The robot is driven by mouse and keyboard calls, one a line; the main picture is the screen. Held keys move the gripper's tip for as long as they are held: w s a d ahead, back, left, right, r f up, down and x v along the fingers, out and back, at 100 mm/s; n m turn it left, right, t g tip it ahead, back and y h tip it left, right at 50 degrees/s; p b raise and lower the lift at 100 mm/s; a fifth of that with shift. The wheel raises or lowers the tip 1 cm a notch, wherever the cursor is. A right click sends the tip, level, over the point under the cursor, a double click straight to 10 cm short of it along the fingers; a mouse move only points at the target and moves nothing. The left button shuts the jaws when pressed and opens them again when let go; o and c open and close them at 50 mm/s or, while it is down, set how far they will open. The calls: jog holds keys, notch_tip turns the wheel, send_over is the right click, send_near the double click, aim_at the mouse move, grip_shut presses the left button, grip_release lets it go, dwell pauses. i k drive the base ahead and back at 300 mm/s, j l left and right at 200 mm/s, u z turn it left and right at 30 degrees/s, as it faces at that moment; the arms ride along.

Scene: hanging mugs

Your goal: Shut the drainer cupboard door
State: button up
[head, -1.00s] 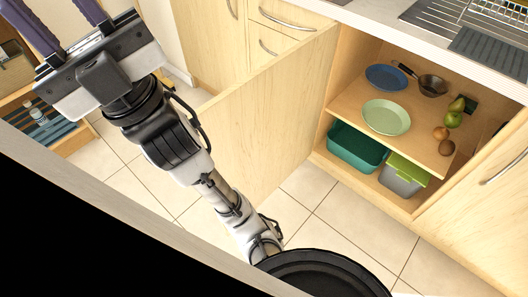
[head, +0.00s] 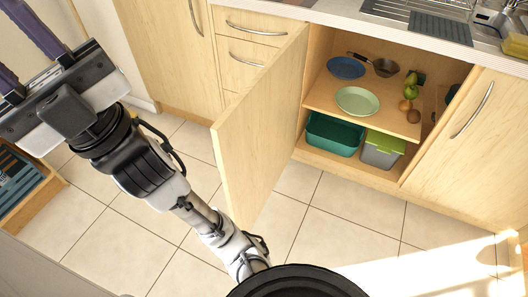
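The drainer cupboard door (head: 257,130) is a pale wooden panel, swung wide open and standing out into the room from the cupboard's left side. The open cupboard (head: 318,55) lies under the counter. It holds a blue plate (head: 346,68), a pan (head: 386,67), a green plate (head: 357,101) and some fruit on the shelf. My gripper (head: 22,60) is at the upper left, left of the door and apart from it. Its purple fingers are partly cut off by the picture edge, so their opening is not clear.
A green tub (head: 335,134) and a grey bin with a green lid (head: 382,150) stand on the cupboard's bottom. Drawers (head: 245,50) are left of it, and a closed door (head: 470,130) is right. The drainer (head: 415,10) is on the counter. Tiled floor (head: 310,225) is clear in front.

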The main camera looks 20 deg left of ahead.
aim_at(253, 140)
jog(key=j+z, duration=0.15)
jog(key=j, duration=0.35)
jog(key=k+j+z, duration=0.15)
jog(key=j, duration=0.35)
jog(key=j+z, duration=0.2)
jog(key=j, duration=0.65)
jog(key=j+z, duration=0.2)
jog(key=j, duration=0.65)
jog(key=k, duration=0.55)
jog(key=i+z, duration=0.1)
jog(key=i, duration=0.15)
